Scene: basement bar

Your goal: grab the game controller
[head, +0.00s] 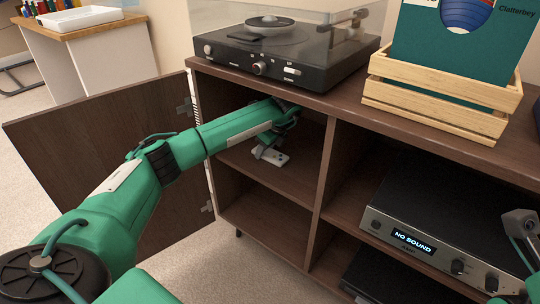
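A white game controller (271,155) lies on the shelf of the upper left compartment of the dark wooden cabinet. My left arm reaches into this compartment from the left. My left gripper (264,147) points down at the controller, with a grey finger at or just over its left end. I cannot tell whether it touches the controller or how far apart the fingers are. Part of my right arm's end (520,224) shows at the right edge; its fingers are not clear.
The cabinet door (95,135) stands open at the left. A turntable (285,55) and a wooden crate (440,95) with a record sleeve (455,45) stand on top. A receiver (440,225) fills the right compartment. The lower left compartment (262,218) looks empty.

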